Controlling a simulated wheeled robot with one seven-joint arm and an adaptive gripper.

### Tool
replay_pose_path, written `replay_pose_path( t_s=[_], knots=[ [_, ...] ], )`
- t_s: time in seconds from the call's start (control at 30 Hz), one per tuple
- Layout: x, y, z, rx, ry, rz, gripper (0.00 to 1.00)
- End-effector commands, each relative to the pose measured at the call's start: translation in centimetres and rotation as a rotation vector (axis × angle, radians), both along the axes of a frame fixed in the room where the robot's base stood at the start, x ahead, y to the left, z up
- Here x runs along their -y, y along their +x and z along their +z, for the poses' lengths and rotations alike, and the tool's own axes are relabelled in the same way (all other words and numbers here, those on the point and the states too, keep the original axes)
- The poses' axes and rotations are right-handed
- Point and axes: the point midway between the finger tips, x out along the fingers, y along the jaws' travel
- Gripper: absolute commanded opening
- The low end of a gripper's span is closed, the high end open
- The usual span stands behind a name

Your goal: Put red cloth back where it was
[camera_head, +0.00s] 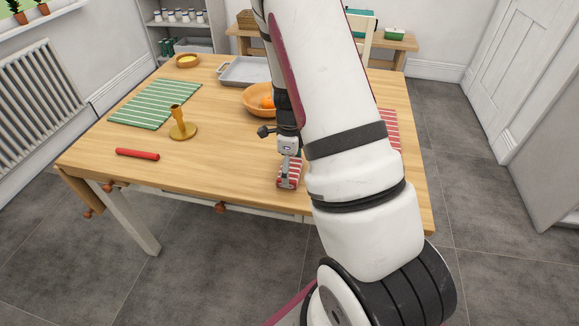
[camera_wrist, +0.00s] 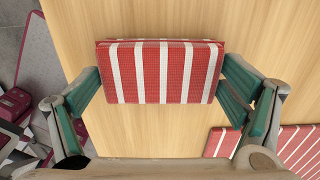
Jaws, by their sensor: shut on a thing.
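The red cloth (camera_wrist: 160,72) is folded, red with white stripes, and sits between the fingers of my gripper (camera_wrist: 160,92) in the wrist view. The green finger pads press on its left and right ends. In the head view the cloth (camera_head: 289,176) is at the table's front edge, below my gripper (camera_head: 287,160). I cannot tell whether it touches the wood. A red striped mat (camera_wrist: 270,150) lies flat on the table at the lower right of the wrist view; its edge shows in the head view (camera_head: 392,128), partly hidden by my arm.
The wooden table (camera_head: 220,155) also holds a green striped mat (camera_head: 155,105), a brass candlestick (camera_head: 181,128), a red rod-like object (camera_head: 137,154), an orange fruit bowl (camera_head: 255,100), a grey tray (camera_head: 246,72) and a small bowl (camera_head: 187,61). The table's front left is mostly clear.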

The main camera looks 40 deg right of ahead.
Motion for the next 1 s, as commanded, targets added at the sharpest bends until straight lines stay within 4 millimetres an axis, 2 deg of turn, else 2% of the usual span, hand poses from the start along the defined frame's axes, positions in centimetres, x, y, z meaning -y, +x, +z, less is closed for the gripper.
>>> replay_pose_path(
  t_s=[0.33,0.37,0.4,0.8,0.87,1.0],
  knots=[
    [0.0,0.0,-0.4,0.001,0.0,0.001,0.56],
    [0.0,0.0,-0.3,0.001,0.0,0.001,0.95],
    [0.0,0.0,-0.3,0.001,0.0,0.001,1.0],
    [0.0,0.0,0.0,0.001,0.0,0.001,1.0],
    [0.0,0.0,0.4,0.003,-0.002,0.002,1.0],
    [0.0,0.1,2.5,0.005,-0.004,0.004,1.0]
  ],
)
